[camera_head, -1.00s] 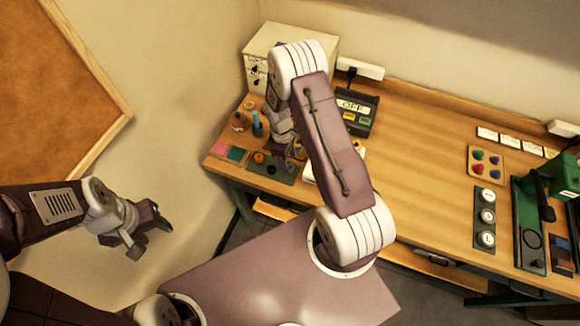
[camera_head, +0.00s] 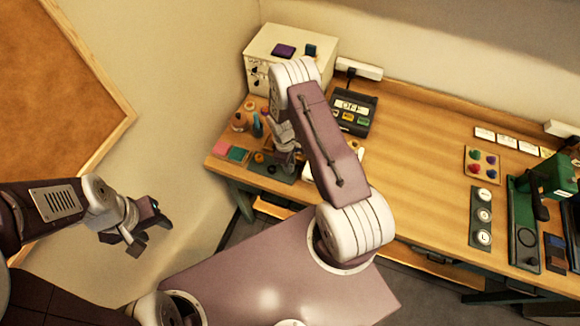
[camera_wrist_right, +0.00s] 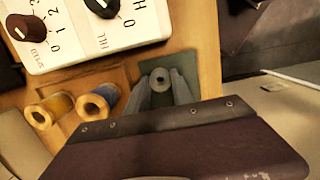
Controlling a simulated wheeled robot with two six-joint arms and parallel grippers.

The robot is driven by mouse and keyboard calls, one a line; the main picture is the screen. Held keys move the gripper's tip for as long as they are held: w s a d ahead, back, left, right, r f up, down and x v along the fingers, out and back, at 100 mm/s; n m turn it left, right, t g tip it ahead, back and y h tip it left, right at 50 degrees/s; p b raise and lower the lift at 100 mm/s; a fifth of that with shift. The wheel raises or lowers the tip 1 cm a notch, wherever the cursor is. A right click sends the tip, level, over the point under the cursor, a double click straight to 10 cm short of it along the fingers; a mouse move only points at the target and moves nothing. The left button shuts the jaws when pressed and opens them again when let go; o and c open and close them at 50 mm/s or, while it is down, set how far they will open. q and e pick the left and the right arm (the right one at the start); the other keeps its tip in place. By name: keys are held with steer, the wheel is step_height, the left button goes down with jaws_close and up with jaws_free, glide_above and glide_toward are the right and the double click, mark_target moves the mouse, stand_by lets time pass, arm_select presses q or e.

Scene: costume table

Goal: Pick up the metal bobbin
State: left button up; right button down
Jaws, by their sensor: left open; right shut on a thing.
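The metal bobbin (camera_wrist_right: 159,77) is a small grey cylinder with a hole in its end, seen end-on in the right wrist view. My right gripper (camera_wrist_right: 161,90) has a grey finger on each side of it and is shut on it. A dark green mat (camera_wrist_right: 183,68) lies behind the bobbin; I cannot tell whether the bobbin still touches it. In the head view my right gripper (camera_head: 287,158) is over the left end of the table, and the bobbin is not clear there. My left gripper (camera_head: 148,226) is open and empty, off the table at the left.
A white box with knobs (camera_head: 262,65) stands at the back left. Wooden spools, one yellow (camera_wrist_right: 50,108) and one blue (camera_wrist_right: 97,103), stand near the bobbin. A dark device reading OFF (camera_head: 352,111) is right of the arm. The middle table (camera_head: 420,150) is clear.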

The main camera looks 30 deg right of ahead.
mark_target(293, 168)
steer(key=shift+r, duration=0.3)
steer(key=r, duration=0.1)
steer(key=r+b, duration=0.2)
steer(key=shift+s+d+r, duration=0.15)
steer(key=shift+s+r, duration=0.15)
steer(key=shift+r, duration=0.05)
steer(key=s+d+r+b, duration=0.1)
steer(key=s+d+r, duration=0.1)
steer(key=s, duration=0.3)
steer(key=s+d+r+b, duration=0.1)
steer(key=s+d+r, duration=0.1)
steer(key=s+r, duration=0.2)
steer(key=shift+s+d+r, duration=0.25)
steer(key=shift+s+r, duration=0.1)
steer(key=shift+s, duration=0.2)
